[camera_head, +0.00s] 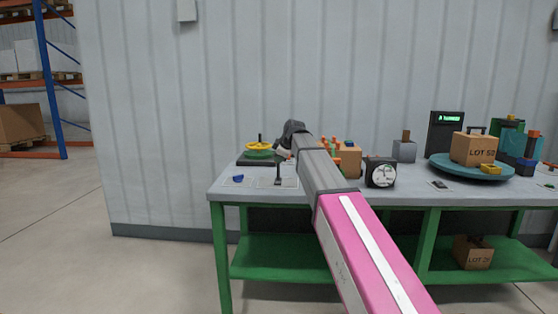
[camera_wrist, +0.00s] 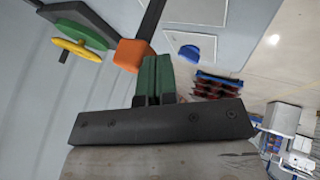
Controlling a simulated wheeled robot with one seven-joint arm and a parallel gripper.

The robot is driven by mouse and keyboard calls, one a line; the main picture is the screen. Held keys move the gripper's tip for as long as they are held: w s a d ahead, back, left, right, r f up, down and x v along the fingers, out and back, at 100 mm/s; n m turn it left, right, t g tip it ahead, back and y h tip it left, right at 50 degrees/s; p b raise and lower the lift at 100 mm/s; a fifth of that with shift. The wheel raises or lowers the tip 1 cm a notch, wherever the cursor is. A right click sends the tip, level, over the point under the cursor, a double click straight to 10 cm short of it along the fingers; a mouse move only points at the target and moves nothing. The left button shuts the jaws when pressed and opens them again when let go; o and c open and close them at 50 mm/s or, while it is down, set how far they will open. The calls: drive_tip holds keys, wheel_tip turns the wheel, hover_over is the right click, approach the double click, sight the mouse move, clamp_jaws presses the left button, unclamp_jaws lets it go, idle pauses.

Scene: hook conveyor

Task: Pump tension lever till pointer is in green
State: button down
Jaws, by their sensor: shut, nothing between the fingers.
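A dark lever (camera_head: 278,172) stands on a light plate near the table's front left. In the wrist view, a dark bar (camera_wrist: 151,18) with an orange block-like end (camera_wrist: 131,53) looks like the same lever and its grip. My gripper (camera_wrist: 153,62) is shut and empty, its green fingers close beside the orange end. I cannot tell whether they touch. In the head view my arm's end hides the fingers and the lever's top. A black box with a round white dial (camera_head: 381,174) stands right of my arm. Its pointer is too small to read.
A yellow wheel on a green disc (camera_head: 258,148) stands behind the lever. A small blue piece (camera_head: 238,178) lies left of it. Right of my arm are a grey block (camera_head: 404,151), a dark display (camera_head: 445,132) and a teal turntable (camera_head: 440,169) with a carton (camera_head: 473,148).

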drive_tip(key=w+g, duration=0.2)
drive_tip(key=w, duration=0.1)
drive_tip(key=w+m+g, duration=0.1)
drive_tip(key=w+g, duration=0.1)
drive_tip(key=shift+w+r, duration=0.2)
drive_tip(key=shift+r, duration=0.2)
drive_tip(key=shift+w+d+f, duration=0.1)
drive_tip(key=shift+w+f, duration=0.05)
drive_tip(key=shift+w, duration=0.4)
drive_tip(key=shift+w+d+f, duration=0.1)
drive_tip(key=shift+w, duration=0.65)
